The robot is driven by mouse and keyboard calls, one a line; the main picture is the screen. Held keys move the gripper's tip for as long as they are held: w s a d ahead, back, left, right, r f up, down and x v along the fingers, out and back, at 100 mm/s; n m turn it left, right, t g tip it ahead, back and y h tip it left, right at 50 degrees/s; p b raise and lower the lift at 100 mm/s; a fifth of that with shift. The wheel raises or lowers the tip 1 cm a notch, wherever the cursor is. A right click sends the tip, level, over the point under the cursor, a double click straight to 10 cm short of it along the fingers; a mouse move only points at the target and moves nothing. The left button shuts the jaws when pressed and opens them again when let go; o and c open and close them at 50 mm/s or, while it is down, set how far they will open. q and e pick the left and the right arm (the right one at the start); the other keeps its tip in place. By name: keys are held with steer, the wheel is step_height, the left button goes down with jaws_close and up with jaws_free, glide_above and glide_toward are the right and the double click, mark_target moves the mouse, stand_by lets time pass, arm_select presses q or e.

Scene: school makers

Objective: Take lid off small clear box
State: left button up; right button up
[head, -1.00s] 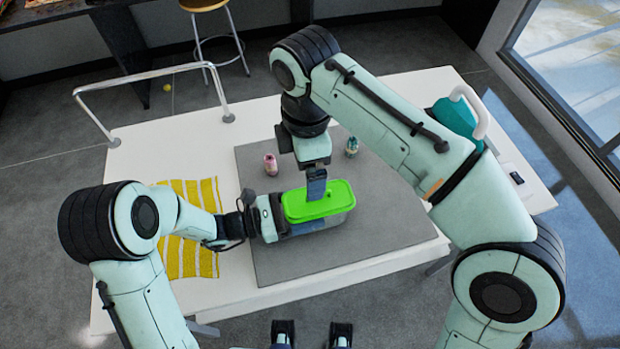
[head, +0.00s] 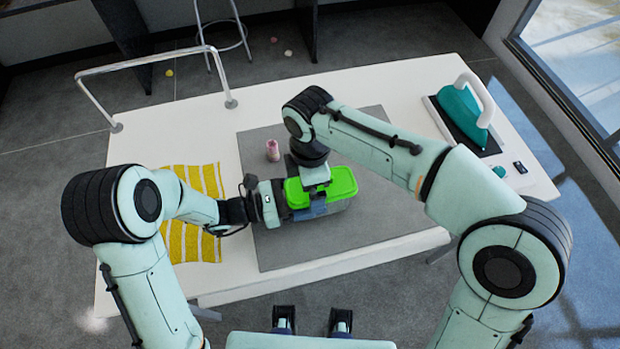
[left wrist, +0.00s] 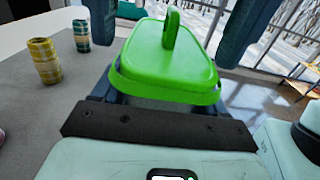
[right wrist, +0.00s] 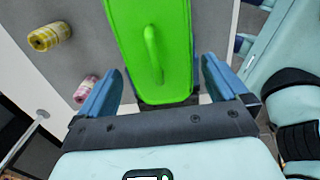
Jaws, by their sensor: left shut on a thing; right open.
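The small clear box (head: 338,208) stands on the grey mat under its bright green lid (head: 345,182). The lid, with its raised green handle, also shows in the left wrist view (left wrist: 172,65) and right wrist view (right wrist: 130,45). It looks seated on the box. My left gripper (head: 286,203) is shut on the box from its left end, below the lid rim; its fingertips are partly hidden. My right gripper (right wrist: 160,85) is open and empty above the lid, pointing down, its fingers on either side of the lid's handle. In the head view my right arm covers part of the lid.
The grey mat (head: 390,215) lies on a white table. A pink spool (head: 272,150) stands behind the box; a yellow spool (left wrist: 44,60) and teal spool (left wrist: 82,35) show too. The mat's front is clear.

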steer(key=c, duration=1)
steer(key=shift+r, duration=0.2)
steer(key=shift+r, duration=0.95)
steer(key=shift+r, duration=2.05)
arm_select(q)
steer(key=o, duration=1.5)
steer(key=shift+o, duration=0.2)
steer(key=shift+a, duration=0.1)
